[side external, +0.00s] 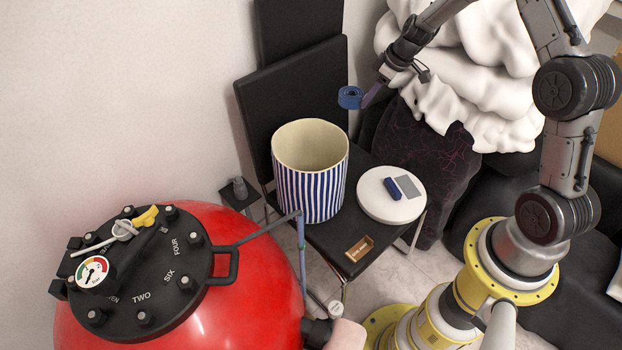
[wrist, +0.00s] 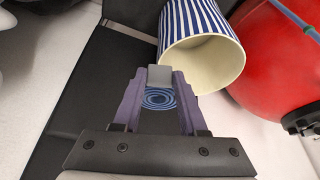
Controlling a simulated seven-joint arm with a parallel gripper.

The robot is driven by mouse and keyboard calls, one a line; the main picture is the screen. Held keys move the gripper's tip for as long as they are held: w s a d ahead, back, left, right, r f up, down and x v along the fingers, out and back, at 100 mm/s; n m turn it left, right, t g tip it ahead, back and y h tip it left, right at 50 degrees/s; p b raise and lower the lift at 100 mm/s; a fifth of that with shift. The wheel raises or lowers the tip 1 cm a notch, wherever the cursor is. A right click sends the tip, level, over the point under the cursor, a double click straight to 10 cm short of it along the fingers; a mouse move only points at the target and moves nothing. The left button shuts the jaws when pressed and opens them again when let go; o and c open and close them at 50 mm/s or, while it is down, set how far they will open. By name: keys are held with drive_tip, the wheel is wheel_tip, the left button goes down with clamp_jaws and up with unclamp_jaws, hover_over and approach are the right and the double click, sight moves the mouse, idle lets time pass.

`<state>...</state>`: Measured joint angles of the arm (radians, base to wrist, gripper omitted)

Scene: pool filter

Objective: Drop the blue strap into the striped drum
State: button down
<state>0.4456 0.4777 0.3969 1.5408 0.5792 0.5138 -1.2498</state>
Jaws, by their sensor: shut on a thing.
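The blue strap (side external: 350,97) is a rolled coil held in the air, up and to the right of the drum in the side view. In the wrist view the strap (wrist: 159,97) shows as a blue spiral between the purple fingers. My gripper (side external: 369,96) is shut on it; the fingers also show in the wrist view (wrist: 160,100). The striped drum (side external: 310,190) is blue and white with an open top and cream inside, standing upright on a black chair. In the wrist view the drum (wrist: 203,50) is just beyond the fingers, its opening slightly right.
A round white disc (side external: 380,208) with a dark blue item (side external: 392,188) and a grey square (side external: 409,187) lies right of the drum. The red filter tank (side external: 220,290) stands front left. The chair back (side external: 295,100) rises behind the drum.

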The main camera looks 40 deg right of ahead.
drive_tip(key=w+a+n+g+y, duration=0.1)
drive_tip(key=w+a+n+y, duration=0.1)
drive_tip(key=w+a+n, duration=0.5)
wheel_tip(320, 180, down, 11)
drive_tip(key=s+a+m, duration=0.1)
drive_tip(key=s+a, duration=0.1)
drive_tip(key=shift+m, duration=0.3)
drive_tip(key=shift+c, duration=1.9)
unclamp_jaws()
drive_tip(key=v, duration=1.4)
